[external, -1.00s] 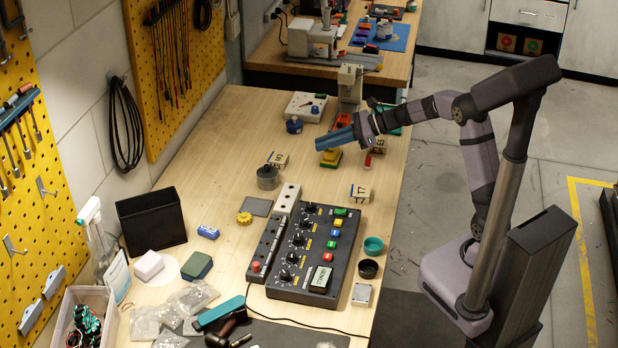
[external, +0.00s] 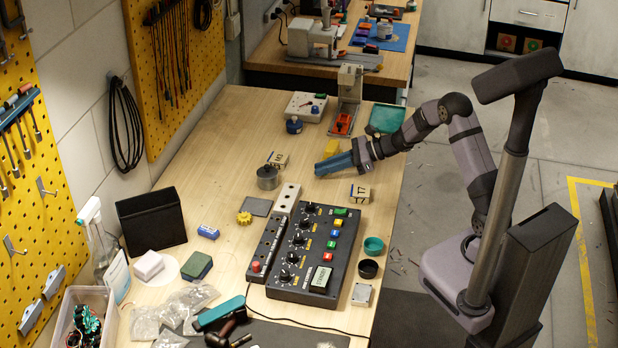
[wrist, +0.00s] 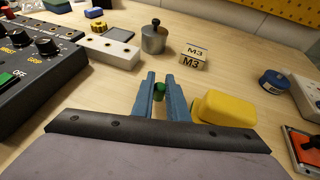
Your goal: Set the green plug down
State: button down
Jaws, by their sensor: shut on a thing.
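My gripper (external: 318,169) is low over the bench, its blue fingers pointing left in the external view. In the wrist view my gripper (wrist: 158,82) is shut on the small green plug (wrist: 159,89), which sits between the fingers a little behind the tips. The fingers and hand hide the plug in the external view. I cannot tell whether the plug touches the wooden bench top (external: 225,130).
A yellow block (wrist: 225,108) is close on the right in the wrist view.

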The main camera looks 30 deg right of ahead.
jog(key=shift+f, duration=0.35)
jog(key=shift+f+b, duration=0.2)
jog(key=shift+b, duration=0.15)
jog(key=c, duration=1.7)
grip_release()
jog(key=shift+c, duration=0.2)
jog(key=shift+r+p, duration=0.2)
jog(key=shift+p, duration=0.1)
jog(key=shift+r, duration=0.15)
jog(key=b+v, duration=0.2)
jog(key=v, duration=1)
